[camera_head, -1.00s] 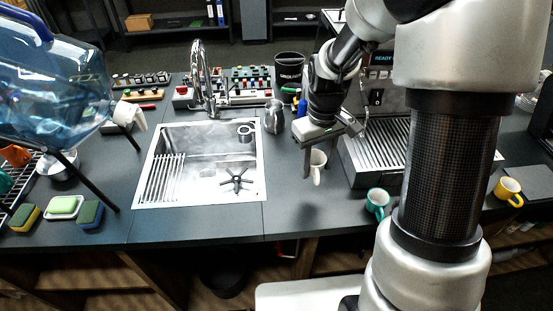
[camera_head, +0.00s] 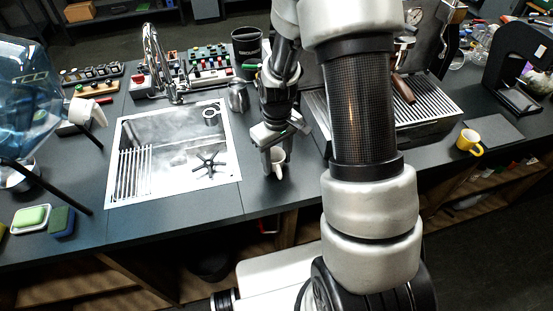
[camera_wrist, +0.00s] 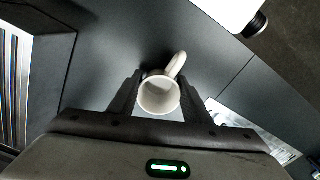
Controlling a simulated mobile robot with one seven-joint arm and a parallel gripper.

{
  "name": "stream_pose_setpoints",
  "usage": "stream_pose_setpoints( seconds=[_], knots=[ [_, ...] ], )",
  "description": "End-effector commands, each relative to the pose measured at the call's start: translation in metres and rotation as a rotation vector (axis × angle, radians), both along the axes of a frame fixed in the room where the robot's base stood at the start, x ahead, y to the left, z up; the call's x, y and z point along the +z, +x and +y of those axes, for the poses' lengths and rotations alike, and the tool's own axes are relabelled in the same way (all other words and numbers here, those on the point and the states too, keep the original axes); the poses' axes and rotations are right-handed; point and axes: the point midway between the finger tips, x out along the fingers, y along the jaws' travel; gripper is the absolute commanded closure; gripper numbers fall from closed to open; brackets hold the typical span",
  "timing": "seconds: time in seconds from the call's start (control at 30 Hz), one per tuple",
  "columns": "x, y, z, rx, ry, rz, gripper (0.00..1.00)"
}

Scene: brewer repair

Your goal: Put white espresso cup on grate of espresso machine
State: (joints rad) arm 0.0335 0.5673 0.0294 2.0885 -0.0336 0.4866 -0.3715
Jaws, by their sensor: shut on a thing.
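The white espresso cup (camera_head: 278,158) is in my gripper (camera_head: 277,160), just right of the sink, at or a little above the counter. In the wrist view the cup (camera_wrist: 158,97) sits between the two fingers of my gripper (camera_wrist: 160,95), its round mouth toward the camera and its handle pointing up and right. The fingers are shut on it. The espresso machine's grate (camera_head: 418,108) is to the right, partly hidden behind my arm. At the wrist view's left edge there are metal slats (camera_wrist: 12,80).
The steel sink (camera_head: 232,150) is left of the cup. A steel pitcher (camera_head: 238,96) and a black bin (camera_head: 246,46) stand behind. A yellow cup (camera_head: 470,142) stands right of the machine. Sponges (camera_head: 62,221) lie at the front left. A portafilter handle (camera_head: 404,88) projects above the grate.

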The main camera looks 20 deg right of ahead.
Motion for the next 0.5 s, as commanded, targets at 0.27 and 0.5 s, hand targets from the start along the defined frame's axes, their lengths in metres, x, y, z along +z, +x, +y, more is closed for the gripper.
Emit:
stream_pose_setpoints(
  seconds=[0.27, 0.5],
  knots=[
    [-0.0044, 0.0004, 0.0000, 0.000, -0.001, -0.001, 0.80],
    [-0.0071, 0.0003, -0.0001, 0.000, -0.001, -0.001, 0.37]
  ],
)
